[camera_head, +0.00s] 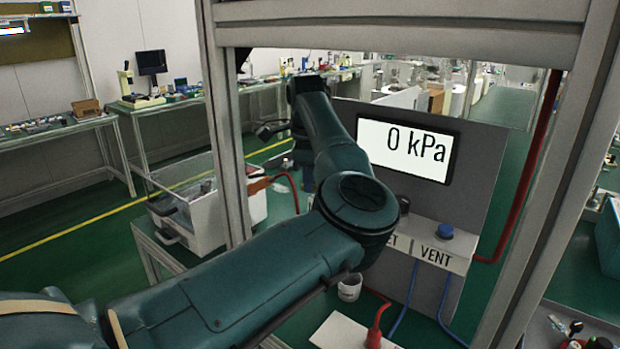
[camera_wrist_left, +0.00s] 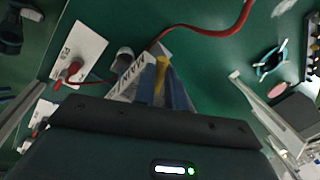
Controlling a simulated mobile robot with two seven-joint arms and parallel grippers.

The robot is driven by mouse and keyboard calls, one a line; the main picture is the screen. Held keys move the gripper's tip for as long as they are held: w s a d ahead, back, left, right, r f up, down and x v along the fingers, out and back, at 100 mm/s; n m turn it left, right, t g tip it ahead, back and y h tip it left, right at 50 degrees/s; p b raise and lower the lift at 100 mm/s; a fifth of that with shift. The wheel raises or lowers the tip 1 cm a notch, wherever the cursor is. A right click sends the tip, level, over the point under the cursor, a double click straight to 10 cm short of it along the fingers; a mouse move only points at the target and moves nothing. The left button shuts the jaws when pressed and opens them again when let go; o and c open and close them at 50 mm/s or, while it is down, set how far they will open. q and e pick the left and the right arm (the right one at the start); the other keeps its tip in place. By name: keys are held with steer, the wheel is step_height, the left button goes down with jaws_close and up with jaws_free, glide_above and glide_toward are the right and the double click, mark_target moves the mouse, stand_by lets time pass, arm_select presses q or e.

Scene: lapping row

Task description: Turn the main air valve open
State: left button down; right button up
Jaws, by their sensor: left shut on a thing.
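In the left wrist view, my left gripper (camera_wrist_left: 163,80) is shut on the yellow handle (camera_wrist_left: 161,70) of the main air valve, beside a white plate marked MAIN (camera_wrist_left: 132,75). The fingers partly cover the handle, and its exact angle is hard to tell. In the head view my left arm crosses the middle and hides the valve and the gripper tips. The display (camera_head: 407,146) behind the arm reads 0 kPa. My right gripper does not show.
A blue knob (camera_head: 445,231) sits above the VENT label (camera_head: 436,257). Metal frame posts (camera_head: 225,130) flank the arm. A clear-walled box (camera_head: 205,215) stands left.

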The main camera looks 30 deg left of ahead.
arm_select(q)
steer(key=m, duration=0.2)
steer(key=w, duration=0.1)
steer(key=shift+a+r+m+h+p, duration=0.1)
steer(key=shift+a+m+h+p, duration=0.2)
steer(key=shift+m, duration=0.1)
steer(key=shift+w+m+h+p, duration=0.15)
steer(key=shift+w+m+p, duration=0.15)
steer(key=shift+m, duration=0.55)
steer(key=shift+w+m+h+p, duration=0.15)
steer(key=shift+w+m, duration=0.1)
steer(key=shift+m, duration=0.6)
steer(key=c, duration=1.5)
jaws_free()
steer(key=shift+o, duration=0.2)
steer(key=r, duration=0.3)
steer(key=s+r, duration=0.1)
steer(key=r, duration=0.3)
steer(key=shift+s+a+r+b, duration=0.1)
steer(key=shift+s+r+b, duration=0.1)
steer(key=shift+b, duration=0.1)
steer(key=shift+f, duration=0.1)
